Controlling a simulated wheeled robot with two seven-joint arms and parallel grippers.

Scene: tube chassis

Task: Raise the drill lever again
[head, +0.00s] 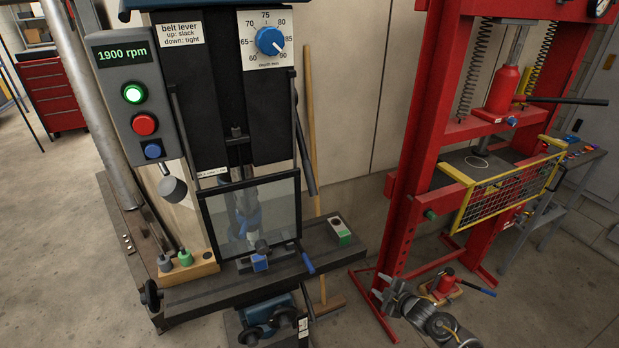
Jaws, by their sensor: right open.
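The drill press stands left of centre in the head view. Its dark drill lever (305,155) hangs on the right side of the head, angled steeply down, with its lower end beside the clear guard (280,205). The chuck and spindle show blurred behind the guard, above a small vise (260,263) on the drill table (330,255). My right gripper (383,293) is open and empty at the lower right, well below and right of the lever and apart from it. My left gripper is not in view.
The control box (135,100) shows 1900 rpm and a lit green button (133,93). A dial (269,41) sits above the lever. A broom handle (309,80) stands behind it. A red press (405,190) with a yellow mesh guard (510,190) stands to the right.

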